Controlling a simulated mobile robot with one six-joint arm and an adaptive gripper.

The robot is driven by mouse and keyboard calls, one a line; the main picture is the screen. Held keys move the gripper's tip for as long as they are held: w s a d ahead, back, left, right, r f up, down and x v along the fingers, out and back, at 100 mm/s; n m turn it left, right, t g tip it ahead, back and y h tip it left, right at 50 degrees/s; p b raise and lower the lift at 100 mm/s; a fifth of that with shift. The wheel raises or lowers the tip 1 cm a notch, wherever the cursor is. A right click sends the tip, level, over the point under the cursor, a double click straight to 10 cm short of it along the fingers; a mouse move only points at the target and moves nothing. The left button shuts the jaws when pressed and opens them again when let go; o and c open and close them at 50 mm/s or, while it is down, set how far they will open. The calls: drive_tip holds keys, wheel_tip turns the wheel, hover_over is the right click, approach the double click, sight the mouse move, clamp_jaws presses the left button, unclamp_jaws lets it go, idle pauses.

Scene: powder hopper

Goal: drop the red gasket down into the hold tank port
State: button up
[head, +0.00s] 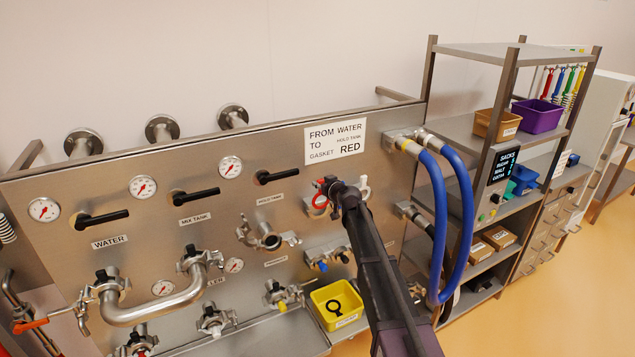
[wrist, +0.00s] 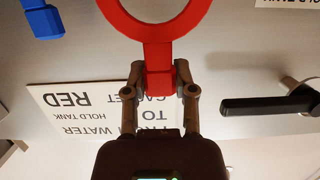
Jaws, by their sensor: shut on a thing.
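The red gasket (head: 320,203) is a ring with a flat tab, in front of the steel panel. My gripper (head: 333,187) is shut on its tab, and the ring sticks out to the left. In the wrist view, the gasket (wrist: 157,30) fills the top middle, its tab between the two fingertips (wrist: 160,82). An open pipe port with a clamp (head: 265,237) sits below the third black handle, left of and lower than the gasket. The small label above it seems to read hold tank. The gasket is apart from this port. My arm hides part of the panel's right side.
A white sign (head: 335,141) reads from water to hold tank, gasket red. A bent steel pipe (head: 160,305) joins two ports at left. A yellow bin (head: 322,311) holds a black gasket. Blue hoses (head: 467,220) hang at right, beside a shelf rack (head: 482,52).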

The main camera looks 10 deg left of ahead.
sight(322, 198)
drive_tip(key=s+d, duration=0.3)
drive_tip(key=s, duration=0.2)
drive_tip(key=shift+s+d, duration=0.15)
drive_tip(key=shift+d, duration=0.15)
idle(0.4)
wheel_tip(322, 198, down, 4)
drive_tip(key=b, duration=0.4)
drive_tip(key=shift+f, duration=0.15)
idle(0.4)
